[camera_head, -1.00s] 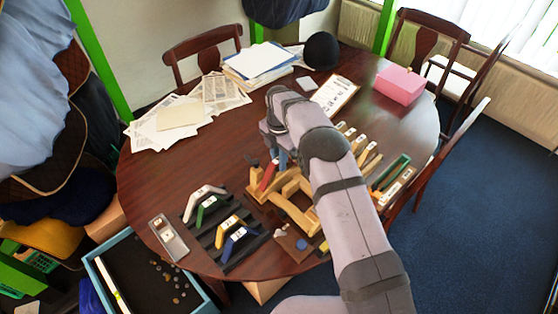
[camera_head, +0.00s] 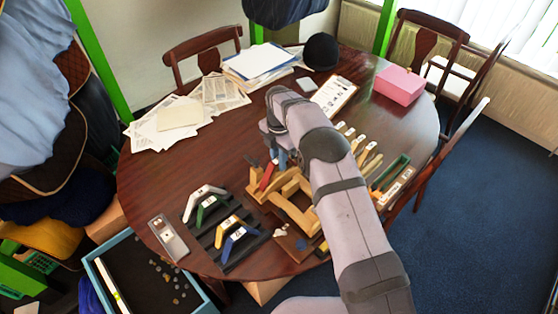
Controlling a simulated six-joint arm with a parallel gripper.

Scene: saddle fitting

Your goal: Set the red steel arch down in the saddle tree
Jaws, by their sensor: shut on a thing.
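The red steel arch (camera_head: 267,176) shows as a short red bar at the left end of the wooden saddle tree (camera_head: 293,207), below my gripper (camera_head: 273,152). My gripper points down over that end of the tree and is shut on the arch. The arm covers much of the gripper and the tree's right part. I cannot tell whether the arch touches the tree or is just above it.
A dark rack (camera_head: 222,237) with white, green, yellow and blue arches stands left of the tree. A grey device (camera_head: 168,237) lies near the table's left edge. A clipboard (camera_head: 334,95), papers (camera_head: 190,112) and a pink box (camera_head: 399,85) lie farther back. The table's middle left is clear.

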